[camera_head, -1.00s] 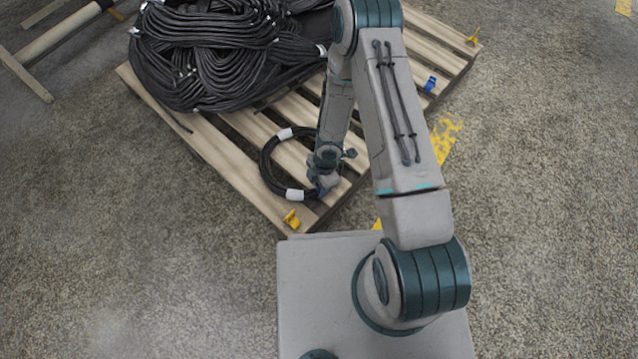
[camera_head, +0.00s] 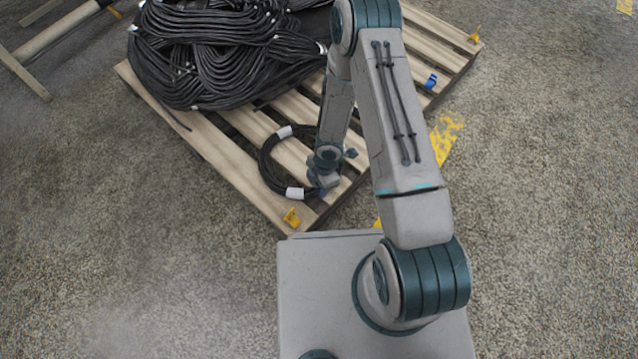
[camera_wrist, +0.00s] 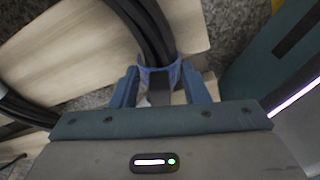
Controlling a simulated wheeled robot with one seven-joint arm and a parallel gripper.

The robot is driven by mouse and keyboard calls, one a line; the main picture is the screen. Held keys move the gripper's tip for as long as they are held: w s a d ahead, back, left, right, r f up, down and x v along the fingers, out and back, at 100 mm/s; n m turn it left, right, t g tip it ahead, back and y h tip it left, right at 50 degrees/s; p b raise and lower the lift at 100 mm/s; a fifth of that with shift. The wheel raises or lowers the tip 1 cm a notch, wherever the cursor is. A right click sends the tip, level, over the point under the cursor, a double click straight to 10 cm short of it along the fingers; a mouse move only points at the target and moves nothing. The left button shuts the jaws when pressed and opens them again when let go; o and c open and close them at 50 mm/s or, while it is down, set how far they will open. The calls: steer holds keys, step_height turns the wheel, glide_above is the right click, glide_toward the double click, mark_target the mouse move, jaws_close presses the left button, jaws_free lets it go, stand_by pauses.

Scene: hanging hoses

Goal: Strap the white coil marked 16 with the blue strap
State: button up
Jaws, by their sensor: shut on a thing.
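A coil of black hose (camera_head: 266,168) lies on the front corner of the pallet. It bears two white bands, at the top (camera_head: 284,132) and near the bottom (camera_head: 294,194); I cannot read a number, and the hose itself is not white. My gripper (camera_head: 324,188) is low over the coil's right side, partly hidden by my arm. In the wrist view my gripper (camera_wrist: 160,88) has its blue fingers on both sides of the hose bundle. A blue strap (camera_wrist: 159,72) wraps the bundle between the fingers, and they are shut on it. I cannot tell whether the strap is fastened.
A big heap of black hoses (camera_head: 225,50) covers the back of the wooden pallet (camera_head: 195,138). A yellow strap (camera_head: 291,217) lies at the front corner, a blue one (camera_head: 431,81) and another yellow one (camera_head: 475,36) at the right.

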steer(key=o, duration=1.1)
steer(key=r+p, duration=0.3)
steer(key=r, duration=0.1)
steer(key=d+r+p, duration=0.1)
steer(key=r+p, duration=0.2)
steer(key=r, duration=0.2)
steer(key=w+d+r+p, duration=0.1)
steer(key=r+p, duration=0.1)
steer(key=r, duration=0.2)
steer(key=shift+r+p, duration=0.35)
steer(key=shift+p, duration=0.05)
steer(key=shift+a, duration=0.1)
